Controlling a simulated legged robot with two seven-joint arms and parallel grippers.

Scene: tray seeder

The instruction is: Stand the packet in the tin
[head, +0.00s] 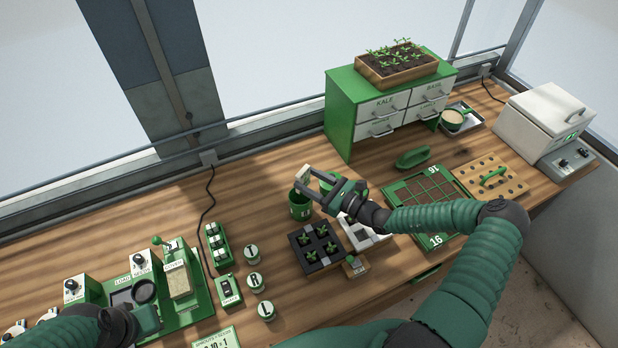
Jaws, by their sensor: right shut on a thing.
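My right gripper (301,183) is shut on a small pale packet (304,173) held between its fingertips. The packet is above the back of a green tin (300,208), which stands upright on the bench; I cannot tell whether any of it is inside the rim. A second green container (328,181) stands just behind and right, partly hidden by the gripper.
A black seedling tray (316,247) and a white tray (362,234) lie in front. A green drawer cabinet (340,118) stands behind right. A gridded green tray (432,206) lies to the right. Labelled round pots (254,282) stand left. Bench left of the tin is fairly clear.

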